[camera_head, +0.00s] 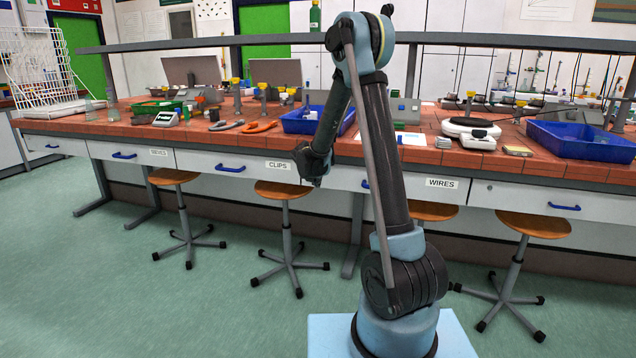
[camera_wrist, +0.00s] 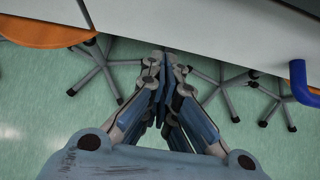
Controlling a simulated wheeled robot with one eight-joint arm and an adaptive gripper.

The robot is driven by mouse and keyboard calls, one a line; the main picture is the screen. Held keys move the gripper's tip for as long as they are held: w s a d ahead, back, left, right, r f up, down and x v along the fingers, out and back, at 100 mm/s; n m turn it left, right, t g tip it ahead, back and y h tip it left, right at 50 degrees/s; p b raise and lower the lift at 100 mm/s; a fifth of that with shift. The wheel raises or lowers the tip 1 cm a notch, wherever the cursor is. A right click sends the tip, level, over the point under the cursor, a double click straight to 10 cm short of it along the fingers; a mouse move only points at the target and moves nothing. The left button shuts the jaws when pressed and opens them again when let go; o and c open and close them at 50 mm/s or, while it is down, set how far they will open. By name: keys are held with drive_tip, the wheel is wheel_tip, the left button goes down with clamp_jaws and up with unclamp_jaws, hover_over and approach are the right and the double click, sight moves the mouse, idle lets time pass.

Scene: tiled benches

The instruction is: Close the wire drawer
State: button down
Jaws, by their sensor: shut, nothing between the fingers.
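The wire drawer (camera_head: 405,183) has a pale front under the bench top, with a "WIRES" label on its right. Its blue handle (camera_head: 365,183) is partly hidden behind my arm. I cannot tell how far the drawer stands out from the bench. In the wrist view a pale drawer front (camera_wrist: 215,30) crosses the top, with a blue handle (camera_wrist: 300,82) at the right edge. My gripper (camera_head: 314,180) is in front of the drawer's left end, left of the handle. In the wrist view my gripper (camera_wrist: 166,62) is shut and empty, its tips near the panel's lower edge; contact is unclear.
The "CLIPS" drawer (camera_head: 230,168) is to the left. Wooden stools (camera_head: 284,190) stand under the bench, one of them (camera_head: 534,224) at right. Blue trays (camera_head: 312,120) and a white device (camera_head: 472,130) are on the bench top. The green floor in front is open at left.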

drive_tip(key=v, duration=0.9)
drive_tip(key=s+d+r+m+g, duration=0.2)
drive_tip(key=s+d+m, duration=0.6)
drive_tip(key=s, duration=0.3)
drive_tip(key=s+d+r+m+g, duration=0.2)
drive_tip(key=s+d+m, duration=0.55)
drive_tip(key=s, duration=0.45)
drive_tip(key=s+d+f+m+g+y, duration=0.1)
drive_tip(key=s+f+m, duration=0.2)
drive_tip(key=s+m, duration=0.5)
drive_tip(key=s+d+f+m+g+y, duration=0.1)
drive_tip(key=s+f+m, duration=0.3)
drive_tip(key=s+m, duration=0.4)
drive_tip(key=s, duration=0.7)
drive_tip(key=shift+s+d+f+m+y, duration=0.2)
drive_tip(key=shift+s+d+m+y, duration=0.05)
drive_tip(key=shift+m+y, duration=0.15)
